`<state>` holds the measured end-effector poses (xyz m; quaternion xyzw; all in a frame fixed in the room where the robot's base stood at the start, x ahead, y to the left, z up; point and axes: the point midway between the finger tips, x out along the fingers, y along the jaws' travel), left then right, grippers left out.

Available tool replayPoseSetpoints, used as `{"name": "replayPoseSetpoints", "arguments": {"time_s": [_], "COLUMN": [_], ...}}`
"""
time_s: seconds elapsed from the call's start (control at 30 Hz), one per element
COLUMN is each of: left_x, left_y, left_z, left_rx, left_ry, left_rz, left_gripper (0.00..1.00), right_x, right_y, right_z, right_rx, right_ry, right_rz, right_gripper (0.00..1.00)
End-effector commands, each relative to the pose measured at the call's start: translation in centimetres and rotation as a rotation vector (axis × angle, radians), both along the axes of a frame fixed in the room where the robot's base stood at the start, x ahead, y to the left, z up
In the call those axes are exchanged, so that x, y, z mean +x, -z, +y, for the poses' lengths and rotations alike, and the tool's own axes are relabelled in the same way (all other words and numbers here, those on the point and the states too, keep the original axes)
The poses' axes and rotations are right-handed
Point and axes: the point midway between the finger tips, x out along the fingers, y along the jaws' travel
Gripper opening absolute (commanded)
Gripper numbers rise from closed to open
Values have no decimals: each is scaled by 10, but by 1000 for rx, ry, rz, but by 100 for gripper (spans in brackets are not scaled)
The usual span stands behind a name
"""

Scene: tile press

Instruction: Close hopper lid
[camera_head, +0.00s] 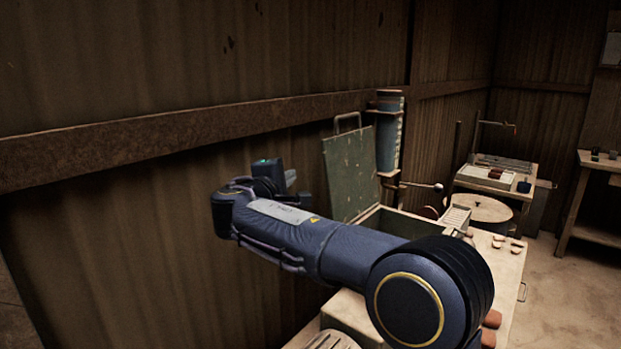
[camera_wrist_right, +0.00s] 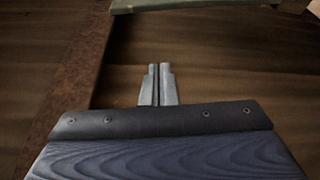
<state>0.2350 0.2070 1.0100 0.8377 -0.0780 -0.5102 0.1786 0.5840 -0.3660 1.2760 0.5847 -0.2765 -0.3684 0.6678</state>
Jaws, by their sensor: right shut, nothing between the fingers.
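The hopper lid (camera_head: 350,172) is a worn green panel with a bar handle (camera_head: 347,122) on its top edge. It stands raised, nearly upright, at the back of the open hopper (camera_head: 398,222). My right arm reaches across the front of the hopper, hiding part of it. My right gripper (camera_head: 290,178) is left of the lid, apart from it, near the wall. In the wrist view its fingers (camera_wrist_right: 157,84) are shut and empty. A green edge at the top of that view (camera_wrist_right: 195,4) looks like part of the lid. My left gripper is out of view.
The corrugated wall with a rusty beam (camera_head: 180,133) runs close behind the gripper. A blue-grey cylinder (camera_head: 388,135) stands just right of the lid, with a ball-ended lever (camera_head: 438,187) beside it. A round table and a workbench (camera_head: 498,178) stand farther right.

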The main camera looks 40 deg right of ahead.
Motion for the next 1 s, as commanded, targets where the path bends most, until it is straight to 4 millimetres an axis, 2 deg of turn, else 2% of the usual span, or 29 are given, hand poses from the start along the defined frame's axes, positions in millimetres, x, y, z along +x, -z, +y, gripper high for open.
{"name": "replayPoseSetpoints", "arguments": {"time_s": [0.17,0.53,0.73,1.0], "left_x": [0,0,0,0], "left_y": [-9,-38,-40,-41], "left_z": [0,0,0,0], "left_rx": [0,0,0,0], "left_ry": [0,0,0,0], "left_rz": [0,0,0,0], "left_gripper": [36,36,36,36], "right_x": [12,57,28,18], "right_y": [-3,1,-2,-3], "right_z": [-19,-83,-88,-91], "right_rx": [-10,-7,-3,-5], "right_ry": [7,5,1,1], "right_rz": [1,1,-1,-1], "right_gripper": [0,0,0,0]}}
